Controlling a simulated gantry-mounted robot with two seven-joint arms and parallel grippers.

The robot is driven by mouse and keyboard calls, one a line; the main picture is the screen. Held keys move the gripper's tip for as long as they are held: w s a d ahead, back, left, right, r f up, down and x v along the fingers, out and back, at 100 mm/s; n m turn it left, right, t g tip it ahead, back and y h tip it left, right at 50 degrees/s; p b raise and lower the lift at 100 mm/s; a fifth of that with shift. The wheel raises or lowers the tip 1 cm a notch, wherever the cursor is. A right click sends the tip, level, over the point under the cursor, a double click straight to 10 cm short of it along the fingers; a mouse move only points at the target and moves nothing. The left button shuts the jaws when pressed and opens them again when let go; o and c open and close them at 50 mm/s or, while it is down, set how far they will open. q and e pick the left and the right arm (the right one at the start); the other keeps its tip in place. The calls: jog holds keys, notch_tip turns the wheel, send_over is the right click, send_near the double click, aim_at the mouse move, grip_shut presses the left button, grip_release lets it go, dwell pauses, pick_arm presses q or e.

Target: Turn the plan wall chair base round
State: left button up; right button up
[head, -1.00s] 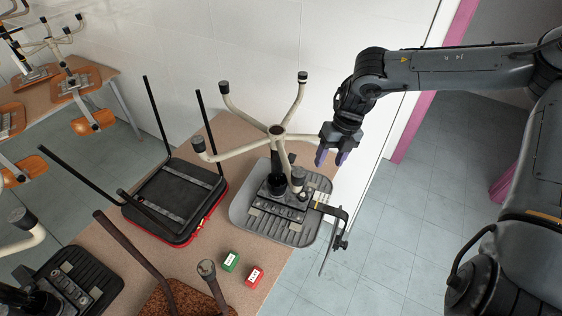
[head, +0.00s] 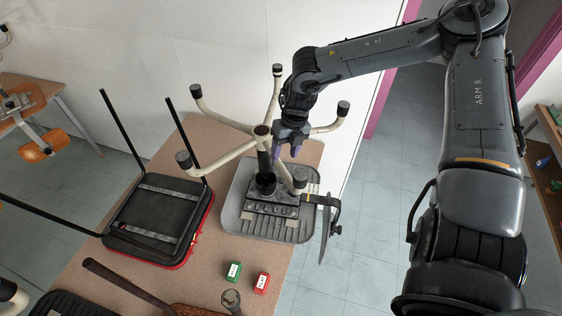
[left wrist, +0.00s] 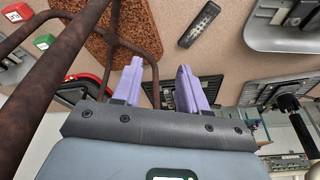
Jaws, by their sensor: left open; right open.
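The chair base (head: 262,132), a pale star of several legs with dark caps, stands upside down on its column above a grey seat (head: 237,205) in the head view. The seat lies underside up on the table by the white wall. My right gripper (head: 286,152) is open between two legs, just right of the hub. I cannot tell whether it touches a leg. My left gripper (left wrist: 160,82) is open in the left wrist view, with nothing between its purple fingers. It is not in the head view.
A black, red-edged chair (head: 150,215) with upturned legs lies left. Green (head: 232,272) and red (head: 262,283) blocks lie in front. A remote (left wrist: 199,25) and rusty chair frame (left wrist: 62,60) show in the left wrist view.

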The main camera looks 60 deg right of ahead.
aim_at(281, 164)
jog(key=shift+w+a+f, duration=0.1)
jog(key=shift+a+f, duration=0.05)
jog(key=shift+f, duration=0.75)
jog(key=shift+w+a+f, duration=0.1)
jog(key=shift+w+f, duration=0.05)
jog(key=shift+f, duration=0.7)
jog(key=shift+w+a+f, duration=0.1)
jog(key=shift+a+f, duration=0.05)
jog(key=shift+f, duration=0.75)
grip_shut()
